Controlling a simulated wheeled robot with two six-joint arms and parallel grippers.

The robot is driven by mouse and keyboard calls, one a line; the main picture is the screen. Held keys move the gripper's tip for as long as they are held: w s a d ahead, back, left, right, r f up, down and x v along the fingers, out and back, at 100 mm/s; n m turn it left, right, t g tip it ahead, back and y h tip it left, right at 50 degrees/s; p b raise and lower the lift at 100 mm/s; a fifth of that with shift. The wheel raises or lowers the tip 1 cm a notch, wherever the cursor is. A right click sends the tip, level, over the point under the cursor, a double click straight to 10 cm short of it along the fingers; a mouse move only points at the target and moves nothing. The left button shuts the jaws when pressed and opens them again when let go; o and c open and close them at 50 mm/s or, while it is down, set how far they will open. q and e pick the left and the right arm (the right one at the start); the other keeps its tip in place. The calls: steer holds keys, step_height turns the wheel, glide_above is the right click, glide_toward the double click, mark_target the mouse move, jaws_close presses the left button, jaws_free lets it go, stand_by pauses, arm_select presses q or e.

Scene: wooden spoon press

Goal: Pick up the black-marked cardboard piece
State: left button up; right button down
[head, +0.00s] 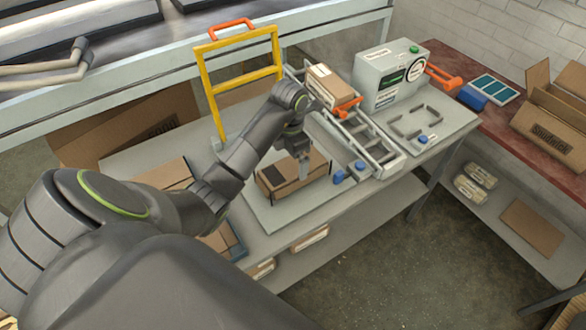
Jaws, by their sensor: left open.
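A brown cardboard piece with a black patch on its top left (274,176) lies on a pale board (262,212) on the grey bench. It looks like a shallow box with dark edges. My left arm reaches in from the left. My left gripper (303,172) points down at the piece, over its middle, right of the black patch. Its jaws are open. I cannot tell whether the fingertips touch the cardboard. The gripper hides part of the piece's top and back edge. My right gripper is not in view.
A yellow frame with an orange handle (207,82) stands behind my arm. A rail unit (378,150) carrying a cardboard box (330,84) lies right of the piece. A grey machine (388,80) stands behind it. An open carton (553,130) sits on the red bench at right.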

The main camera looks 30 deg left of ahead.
mark_target(293, 166)
arm_select(q)
steer(key=shift+w+d+f+b, duration=0.1)
steer(key=shift+w+f+b, duration=0.15)
steer(key=shift+f+b, duration=0.55)
steer(key=shift+w+f+b, duration=0.2)
steer(key=shift+f+b, duration=0.5)
steer(key=shift+b, duration=0.2)
steer(key=shift+w+f, duration=0.1)
steer(key=shift+f, duration=0.95)
steer(key=c, duration=0.9)
steer(key=shift+r, duration=0.1)
